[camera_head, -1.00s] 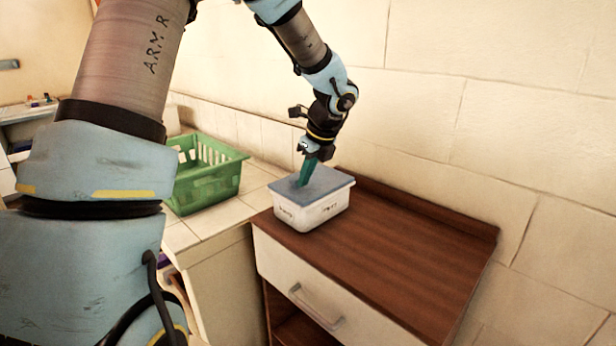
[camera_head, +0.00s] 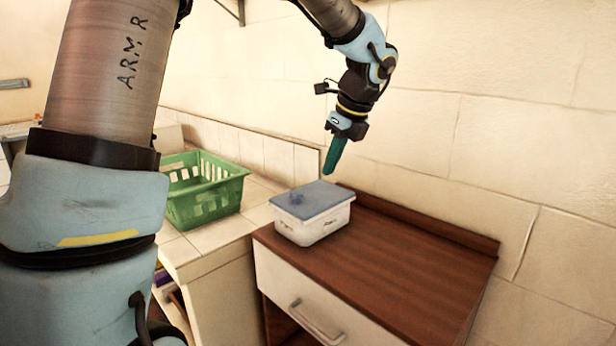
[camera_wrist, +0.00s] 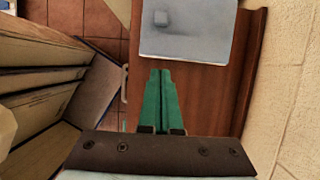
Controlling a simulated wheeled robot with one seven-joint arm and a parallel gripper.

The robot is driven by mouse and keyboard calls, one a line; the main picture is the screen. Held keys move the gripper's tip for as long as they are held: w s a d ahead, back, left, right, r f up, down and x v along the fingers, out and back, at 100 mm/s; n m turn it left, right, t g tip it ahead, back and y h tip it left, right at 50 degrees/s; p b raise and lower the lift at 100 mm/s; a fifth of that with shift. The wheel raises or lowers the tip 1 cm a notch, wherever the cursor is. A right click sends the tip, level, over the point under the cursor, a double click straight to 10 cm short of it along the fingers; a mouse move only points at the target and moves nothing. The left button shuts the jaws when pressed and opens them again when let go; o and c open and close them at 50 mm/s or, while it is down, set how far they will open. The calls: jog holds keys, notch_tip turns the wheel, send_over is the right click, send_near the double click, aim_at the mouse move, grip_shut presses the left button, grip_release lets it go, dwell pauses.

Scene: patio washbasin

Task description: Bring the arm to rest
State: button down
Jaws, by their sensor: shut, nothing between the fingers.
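My gripper (camera_head: 334,158) has green fingers and hangs in the air above the wooden cabinet top, pointing down. Its fingers are together with nothing between them, as the wrist view also shows (camera_wrist: 161,95). A white box with a grey-blue lid (camera_head: 313,203) stands on the cabinet's left end, below my fingertips and apart from them. In the wrist view the lid (camera_wrist: 190,38) lies ahead of the fingers, with a small square mark or knob on it.
The brown cabinet top (camera_head: 400,265) is bare to the right of the box. A green basket (camera_head: 205,190) stands on the tiled counter (camera_head: 195,245) at left. The tiled wall (camera_head: 450,120) rises close behind. A drawer handle (camera_head: 315,322) sticks out in front.

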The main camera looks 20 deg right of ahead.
jog(key=s+a+f+n, duration=0.2)
jog(key=a+f+n, duration=0.2)
jog(key=a+n, duration=0.5)
jog(key=s+a+f+n+g+h, duration=0.1)
jog(key=s+a+f+n, duration=0.2)
jog(key=a+n, duration=0.7)
jog(key=s+a+f+n+g+h, duration=0.1)
jog(key=s+a+f+n, duration=0.2)
jog(key=a+n, duration=0.7)
notch_tip(320, 180, down, 2)
jog(key=shift+s, duration=0.25)
